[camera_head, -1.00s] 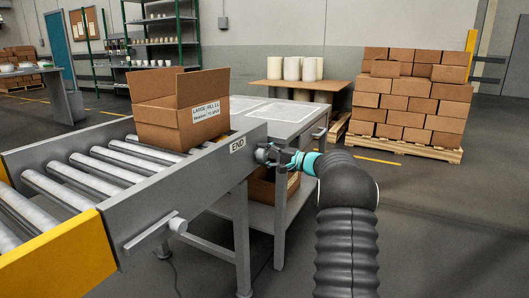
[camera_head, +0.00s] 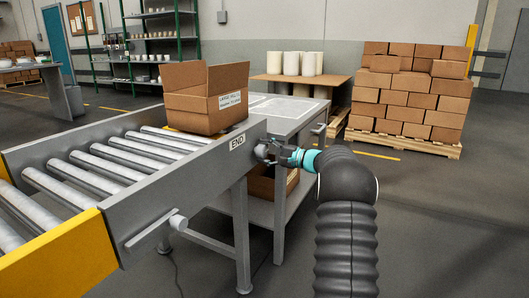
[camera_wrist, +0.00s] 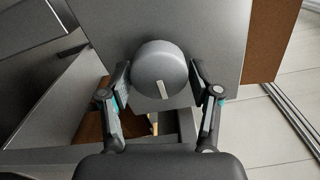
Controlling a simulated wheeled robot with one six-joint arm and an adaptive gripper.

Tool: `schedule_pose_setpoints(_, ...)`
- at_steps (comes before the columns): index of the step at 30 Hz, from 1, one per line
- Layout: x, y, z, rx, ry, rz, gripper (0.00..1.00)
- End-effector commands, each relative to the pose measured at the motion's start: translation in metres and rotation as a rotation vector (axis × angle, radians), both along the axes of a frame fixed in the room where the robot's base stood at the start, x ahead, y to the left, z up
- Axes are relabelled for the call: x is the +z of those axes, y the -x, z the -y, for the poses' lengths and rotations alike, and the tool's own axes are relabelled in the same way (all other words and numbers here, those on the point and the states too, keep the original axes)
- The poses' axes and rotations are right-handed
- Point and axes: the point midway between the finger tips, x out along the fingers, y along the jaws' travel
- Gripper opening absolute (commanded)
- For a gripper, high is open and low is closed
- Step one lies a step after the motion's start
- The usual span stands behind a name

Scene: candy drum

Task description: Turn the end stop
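The end stop knob (camera_wrist: 160,72) is a round grey dial with a white mark, on the grey end of the conveyor. In the wrist view its mark is slightly tilted from upright. In the head view my gripper (camera_head: 277,154) is at the conveyor's end beside the END label (camera_head: 237,142). The open cardboard box (camera_head: 206,98) sits tilted at the far end of the rollers, by the grey table.
The roller conveyor (camera_head: 75,217) runs to the left, with a side handle (camera_head: 150,233). A grey table (camera_head: 285,115) adjoins its end. Stacked boxes (camera_head: 412,95) stand on a pallet at the back right. White rolls (camera_head: 292,63) stand on a table behind.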

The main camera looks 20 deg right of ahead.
Motion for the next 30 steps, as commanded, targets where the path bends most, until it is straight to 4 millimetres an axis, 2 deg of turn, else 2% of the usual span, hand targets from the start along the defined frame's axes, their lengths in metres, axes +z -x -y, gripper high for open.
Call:
schedule_pose_setpoints(9,0.000,-0.001,-0.004,0.006,0.001,0.000,0.78)
schedule_pose_setpoints(14,0.000,0.006,0.002,0.004,0.001,0.000,0.78)
schedule_pose_setpoints(30,0.000,0.080,0.061,0.003,0.001,0.000,0.78)
